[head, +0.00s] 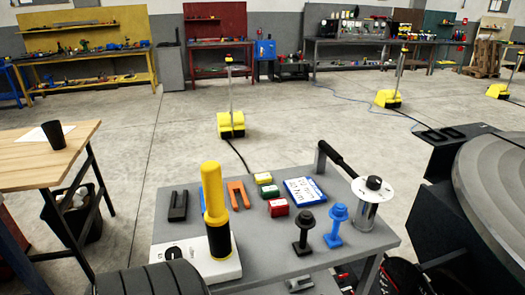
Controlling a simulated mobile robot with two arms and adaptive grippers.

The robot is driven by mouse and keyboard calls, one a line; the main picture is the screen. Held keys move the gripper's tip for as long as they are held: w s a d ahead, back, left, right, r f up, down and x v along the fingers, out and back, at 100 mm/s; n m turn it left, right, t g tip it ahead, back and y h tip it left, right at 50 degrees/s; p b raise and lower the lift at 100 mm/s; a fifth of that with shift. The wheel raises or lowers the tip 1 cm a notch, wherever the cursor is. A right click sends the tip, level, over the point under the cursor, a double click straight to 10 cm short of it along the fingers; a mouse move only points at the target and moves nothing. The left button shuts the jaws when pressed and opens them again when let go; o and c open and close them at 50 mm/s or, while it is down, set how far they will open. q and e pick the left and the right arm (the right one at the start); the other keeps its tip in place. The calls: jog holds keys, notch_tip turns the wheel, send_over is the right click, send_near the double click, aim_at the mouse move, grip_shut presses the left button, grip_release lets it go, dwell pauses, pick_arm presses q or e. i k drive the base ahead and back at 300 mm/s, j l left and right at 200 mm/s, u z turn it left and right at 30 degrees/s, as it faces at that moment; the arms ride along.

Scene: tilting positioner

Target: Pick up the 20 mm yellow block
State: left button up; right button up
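A small yellow block (262,178) with a pale top face lies on the grey cart top (190,230), at the far end of a short row of blocks. A green block (270,191) lies just nearer than it, and a red block (278,208) nearer still. The size marks on the blocks are too small to read. Neither of my grippers shows in the head view.
On the cart, a tall yellow-and-black cylinder (214,195) stands at front left. An orange fork (238,194), black fork (178,205), blue box (305,190), black bolt (303,232), blue bolt (336,225) and silver canister (371,205) surround the blocks. A round grey platform (495,185) is right.

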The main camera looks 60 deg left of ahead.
aim_at(264, 178)
jog(key=u, duration=1.5)
